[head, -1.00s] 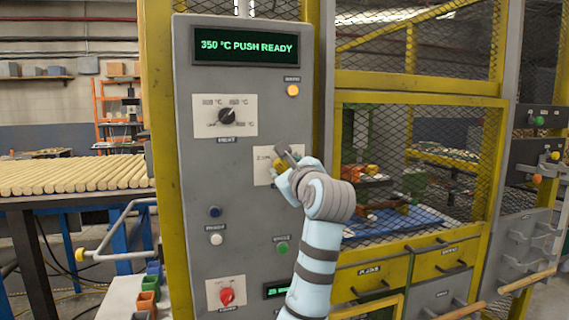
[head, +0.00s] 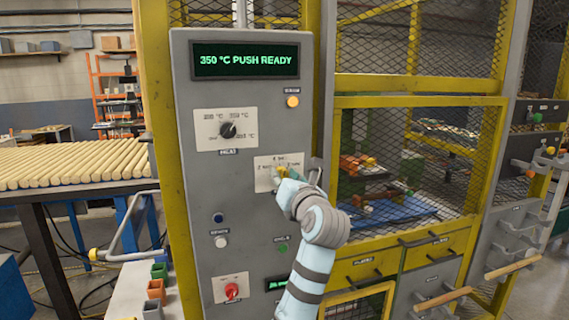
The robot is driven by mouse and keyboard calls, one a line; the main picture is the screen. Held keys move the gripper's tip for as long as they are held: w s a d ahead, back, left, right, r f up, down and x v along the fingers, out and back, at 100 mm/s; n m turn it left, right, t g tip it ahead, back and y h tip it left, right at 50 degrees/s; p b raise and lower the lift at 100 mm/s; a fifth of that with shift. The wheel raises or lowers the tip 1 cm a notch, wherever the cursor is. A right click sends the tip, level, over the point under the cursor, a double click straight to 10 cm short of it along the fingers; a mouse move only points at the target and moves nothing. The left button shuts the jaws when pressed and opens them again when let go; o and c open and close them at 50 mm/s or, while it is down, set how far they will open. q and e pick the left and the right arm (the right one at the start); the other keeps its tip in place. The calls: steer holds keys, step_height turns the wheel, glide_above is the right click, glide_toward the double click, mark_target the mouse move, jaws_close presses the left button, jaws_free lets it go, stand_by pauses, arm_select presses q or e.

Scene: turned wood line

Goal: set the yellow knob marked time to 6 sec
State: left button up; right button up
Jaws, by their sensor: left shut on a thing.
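The yellow knob (head: 281,172) sits on a pale label plate (head: 265,181) in the middle right of the grey control panel (head: 185,150). My left gripper (head: 287,176) is at this knob and shut on it. The gripper covers most of the knob and the right part of its plate. Small markings show along the plate's top, too small to read surely, so the knob's setting cannot be told. The display (head: 246,60) reads "350 °C PUSH READY". My right gripper is not in view.
A black heat knob (head: 228,130) sits above, with an orange button (head: 292,101) to its upper right. Blue (head: 218,218), white (head: 221,242) and green (head: 282,249) buttons and a red knob (head: 231,291) are below. A yellow mesh cage stands right.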

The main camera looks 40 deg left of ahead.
arm_select(q)
steer(key=m+p, duration=0.2)
steer(key=p, duration=0.2)
steer(key=m+p, duration=0.3)
steer(key=p, duration=0.1)
steer(key=m+p, duration=0.3)
steer(key=p, duration=0.2)
steer(key=shift+r, duration=0.3)
steer(key=shift+f+m+p, duration=0.25)
steer(key=shift+m+p, duration=0.95)
steer(key=shift+p, duration=0.05)
steer(key=o, duration=1.2)
steer(key=shift+c, duration=0.2)
steer(key=v, duration=0.7)
steer(key=shift+d, duration=0.3)
steer(key=shift+a, duration=0.15)
